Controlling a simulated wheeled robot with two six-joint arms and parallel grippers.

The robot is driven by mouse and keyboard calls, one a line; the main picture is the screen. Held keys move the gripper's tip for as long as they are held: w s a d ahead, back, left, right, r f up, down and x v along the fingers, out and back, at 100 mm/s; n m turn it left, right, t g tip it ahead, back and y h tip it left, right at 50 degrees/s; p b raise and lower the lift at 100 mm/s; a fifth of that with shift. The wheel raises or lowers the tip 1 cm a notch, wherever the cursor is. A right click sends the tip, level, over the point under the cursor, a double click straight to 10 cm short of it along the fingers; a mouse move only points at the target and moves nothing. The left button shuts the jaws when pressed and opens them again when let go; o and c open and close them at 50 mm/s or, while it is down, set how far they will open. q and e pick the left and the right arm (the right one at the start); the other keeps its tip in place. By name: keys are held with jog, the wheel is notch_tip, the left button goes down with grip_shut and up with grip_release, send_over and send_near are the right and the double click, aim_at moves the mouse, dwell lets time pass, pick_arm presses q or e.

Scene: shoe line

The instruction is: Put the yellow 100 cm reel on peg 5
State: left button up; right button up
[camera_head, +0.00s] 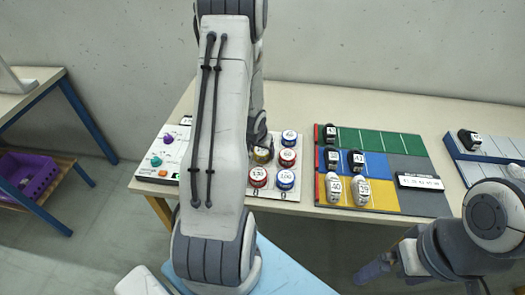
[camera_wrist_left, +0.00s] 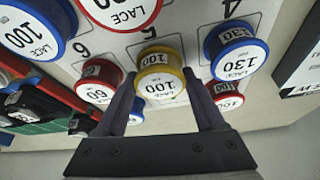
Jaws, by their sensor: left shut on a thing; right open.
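The yellow 100 cm reel (camera_wrist_left: 158,76) is between the two fingers of my left gripper (camera_wrist_left: 160,88), which is shut on it. It is at the board by the printed number 5 (camera_wrist_left: 148,32); the peg itself is hidden, and I cannot tell if the reel is fully down. In the head view the yellow reel (camera_head: 262,154) shows just beyond my left arm, partly covered by the gripper (camera_head: 260,142). My right gripper (camera_head: 373,271) is open and empty at the lower right, in front of the table.
Red and blue reels stand close around it: a blue 130 (camera_wrist_left: 236,52) by number 4, a red 60 (camera_wrist_left: 99,82) by number 6. A colored shoe rack (camera_head: 400,197) stands to the right, a button panel (camera_head: 162,157) to the left. My left arm hides part of the board.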

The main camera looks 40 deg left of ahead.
pick_arm(q)
jog(key=shift+f, duration=0.35)
jog(key=o, duration=1.4)
jog(key=shift+c, duration=0.2)
jog(key=shift+r, duration=0.25)
jog(key=p+v, duration=0.6)
jog(key=v, duration=0.6)
jog(key=shift+r, duration=0.35)
jog(key=shift+w+f, duration=0.15)
